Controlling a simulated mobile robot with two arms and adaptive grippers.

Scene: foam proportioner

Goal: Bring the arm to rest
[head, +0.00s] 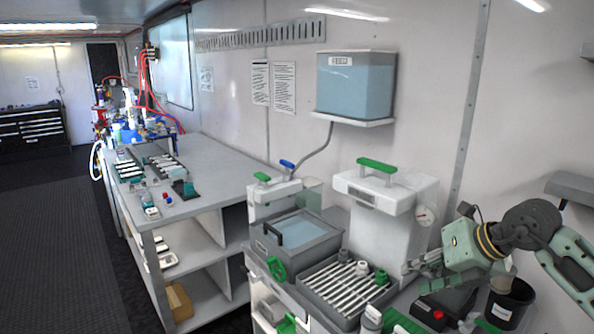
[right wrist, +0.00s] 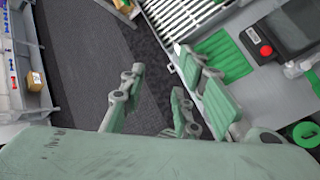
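My right arm comes in from the right edge in the head view, bent, with its right gripper (head: 416,272) pointing left in front of the white dispenser unit. The gripper is above the counter's right part, near the slatted tray and the black device. In the right wrist view, the gripper's fingers (right wrist: 160,76) are spread apart, with nothing held between them. Dark floor and the counter edge show beyond the fingers. My left arm and left gripper are in neither view.
The slatted grey tray (head: 347,290) and a grey basin (head: 295,243) stand on the counter. The white unit with a green handle (head: 382,215) stands behind the gripper. A black device with a red button (right wrist: 283,38) and a black bucket (head: 508,304) are close by. Dark floor (head: 50,230) is clear at left.

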